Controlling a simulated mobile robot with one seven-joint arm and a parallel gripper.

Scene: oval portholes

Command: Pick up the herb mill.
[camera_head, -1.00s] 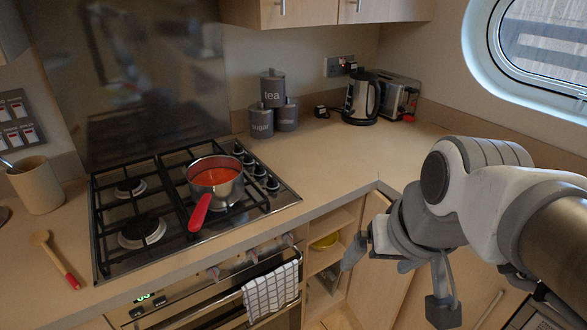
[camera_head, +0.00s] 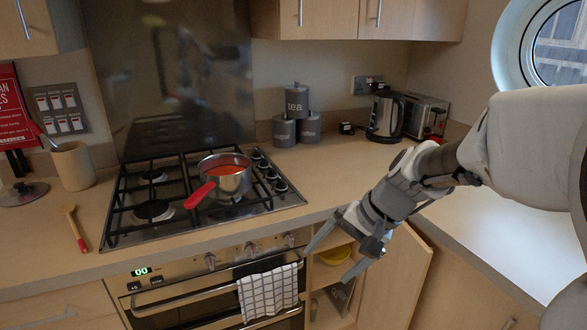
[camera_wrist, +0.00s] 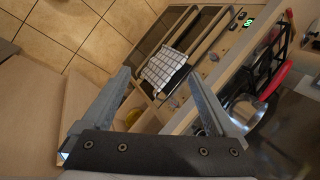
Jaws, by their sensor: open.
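I cannot make out a herb mill for certain in either view. A small red thing (camera_head: 432,136) sits by the toaster at the back right of the counter, too small and partly hidden to name. My gripper (camera_head: 326,266) is open and empty, in front of the counter edge and the open cupboard, pointing down and left. In the wrist view my gripper's two fingers (camera_wrist: 158,73) stand wide apart with nothing between them, and the oven front and floor show beyond.
A saucepan (camera_head: 232,183) with red contents stands on the gas hob (camera_head: 128,228). Grey canisters (camera_head: 297,101), a kettle (camera_head: 384,118) and a toaster (camera_head: 424,112) stand along the back. A wooden spoon (camera_head: 75,232) lies left. The counter's right stretch is clear.

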